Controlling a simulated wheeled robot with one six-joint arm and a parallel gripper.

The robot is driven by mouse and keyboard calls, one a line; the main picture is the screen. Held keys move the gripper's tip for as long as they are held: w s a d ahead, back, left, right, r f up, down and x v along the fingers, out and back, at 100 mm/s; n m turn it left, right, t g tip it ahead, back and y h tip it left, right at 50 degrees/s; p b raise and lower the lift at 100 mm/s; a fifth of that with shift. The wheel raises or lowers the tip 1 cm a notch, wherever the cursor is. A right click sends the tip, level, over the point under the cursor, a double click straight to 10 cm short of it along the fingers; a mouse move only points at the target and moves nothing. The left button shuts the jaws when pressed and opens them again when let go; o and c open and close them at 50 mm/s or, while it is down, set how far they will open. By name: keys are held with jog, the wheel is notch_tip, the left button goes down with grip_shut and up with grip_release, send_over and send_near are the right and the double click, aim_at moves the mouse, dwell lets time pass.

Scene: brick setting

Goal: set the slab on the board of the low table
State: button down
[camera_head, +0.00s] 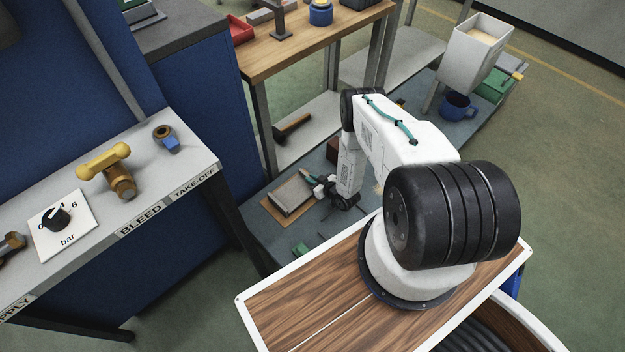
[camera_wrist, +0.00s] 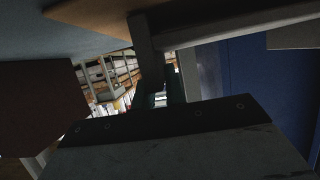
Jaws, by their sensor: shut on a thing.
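The grey slab (camera_head: 293,191) is at the left part of the low table (camera_head: 262,222), over the brown board (camera_head: 286,211), whose edges show around it. I cannot tell whether the slab touches the board or is a little above it. My gripper (camera_head: 318,187) is at the slab's right side, shut on it, with the arm reaching down from above. In the wrist view my gripper (camera_wrist: 162,98) shows dark and close up. A pale grey face with a dark edge fills the bottom there; I cannot tell what it is.
A dark red block (camera_head: 333,150) lies behind my gripper, and a green piece (camera_head: 300,248) lies at the near edge. A hammer (camera_head: 293,128) lies on a shelf behind. A grey bench (camera_head: 75,215) is at left.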

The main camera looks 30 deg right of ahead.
jog(key=c, duration=1.5)
grip_release()
jog(key=shift+o, duration=0.2)
